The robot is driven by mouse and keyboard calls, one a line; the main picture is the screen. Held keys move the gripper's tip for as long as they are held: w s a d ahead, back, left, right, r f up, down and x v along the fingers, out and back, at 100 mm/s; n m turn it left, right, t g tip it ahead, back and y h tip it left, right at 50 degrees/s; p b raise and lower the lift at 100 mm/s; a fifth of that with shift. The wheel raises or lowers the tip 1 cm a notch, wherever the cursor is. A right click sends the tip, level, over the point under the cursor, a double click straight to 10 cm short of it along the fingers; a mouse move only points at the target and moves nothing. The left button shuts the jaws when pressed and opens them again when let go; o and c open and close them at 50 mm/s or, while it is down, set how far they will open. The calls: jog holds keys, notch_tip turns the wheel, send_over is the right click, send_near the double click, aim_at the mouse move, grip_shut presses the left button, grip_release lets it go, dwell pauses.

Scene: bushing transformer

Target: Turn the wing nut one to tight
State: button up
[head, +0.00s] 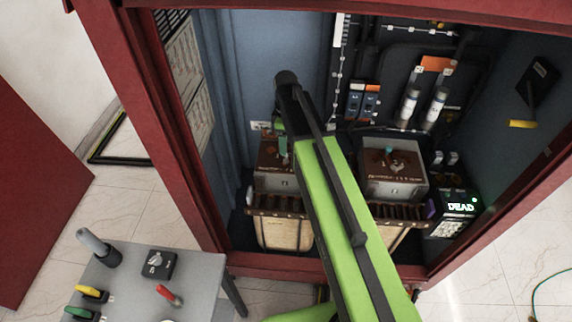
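My green and black arm reaches from the bottom into the red-framed cabinet and bends down at a dark joint. My gripper (279,130) is at its end, over the left brown-topped transformer (271,180). It is small and partly hidden by the arm, so its fingers cannot be made out. A small teal piece (283,148) stands on that transformer directly below the gripper; I cannot tell if they touch. The right transformer (392,184) has a similar small teal piece (388,152) on top. No wing nut can be clearly made out.
A box (456,205) with a lit "DEAD" display stands at the cabinet's right. Two pale cylinders (422,105) are on the back wall. A grey table (140,290) with tools is outside at lower left. The red cabinet frame (180,130) bounds the opening.

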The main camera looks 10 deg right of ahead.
aim_at(286, 157)
notch_tip(286, 157, down, 8)
jog(key=b, duration=0.6)
jog(key=shift+f+b, duration=0.1)
jog(key=shift+b, duration=0.2)
jog(key=c, duration=1.4)
